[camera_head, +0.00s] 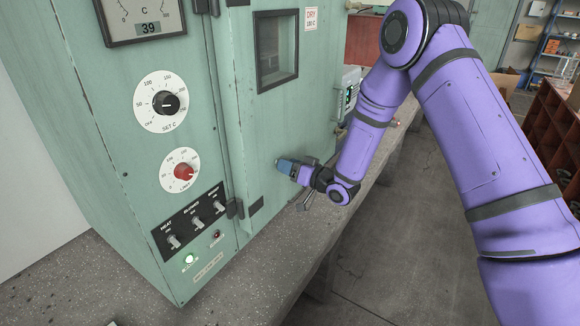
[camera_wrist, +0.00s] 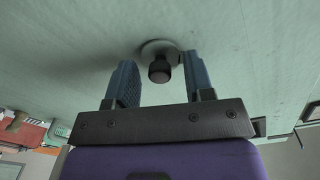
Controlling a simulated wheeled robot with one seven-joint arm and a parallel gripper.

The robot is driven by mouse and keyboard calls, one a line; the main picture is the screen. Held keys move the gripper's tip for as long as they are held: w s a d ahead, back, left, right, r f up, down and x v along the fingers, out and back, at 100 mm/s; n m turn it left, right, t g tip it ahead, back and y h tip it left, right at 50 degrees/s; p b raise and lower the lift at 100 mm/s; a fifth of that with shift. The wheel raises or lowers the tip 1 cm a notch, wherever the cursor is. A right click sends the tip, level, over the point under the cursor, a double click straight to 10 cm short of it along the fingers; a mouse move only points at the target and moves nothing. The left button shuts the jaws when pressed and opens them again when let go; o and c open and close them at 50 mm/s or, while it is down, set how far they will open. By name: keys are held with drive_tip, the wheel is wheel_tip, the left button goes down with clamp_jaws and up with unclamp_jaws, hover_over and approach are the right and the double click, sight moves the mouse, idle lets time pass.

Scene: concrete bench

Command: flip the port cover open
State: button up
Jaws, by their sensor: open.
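A small round disc, which looks like the port cover (camera_wrist: 151,46), lies flat against the green panel in the wrist view. A dark stubby knob (camera_wrist: 159,70) stands out from it, with a small dark piece at its right. My gripper (camera_wrist: 160,60) has one blue finger on each side of the knob, with visible gaps, so it is open and holds nothing. In the head view my gripper (camera_head: 283,165) is at the oven's green front, below the dark window (camera_head: 277,48). There, the fingers and wrist hide the cover.
The green oven (camera_head: 110,120) stands on a concrete bench (camera_head: 262,262). Its left part carries a black dial (camera_head: 168,103), a red dial (camera_head: 184,171) and several switches (camera_head: 196,220). A small grey device (camera_head: 349,92) is behind my forearm. Open floor (camera_head: 395,260) lies right of the bench.

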drive_tip(key=shift+c, duration=0.4)
clamp_jaws()
drive_tip(key=shift+r+n, duration=0.1)
drive_tip(key=shift+n, duration=0.2)
drive_tip(key=shift+w+d+r+n, duration=0.1)
drive_tip(key=shift+r+n, duration=0.25)
drive_tip(key=shift+n, duration=1.05)
drive_tip(key=shift+w+d+r+n, duration=0.1)
drive_tip(key=shift+r+n, duration=0.2)
drive_tip(key=shift+n, duration=1.1)
drive_tip(key=shift+r+n, duration=0.35)
drive_tip(key=shift+n, duration=1.05)
drive_tip(key=shift+o, duration=0.4)
unclamp_jaws()
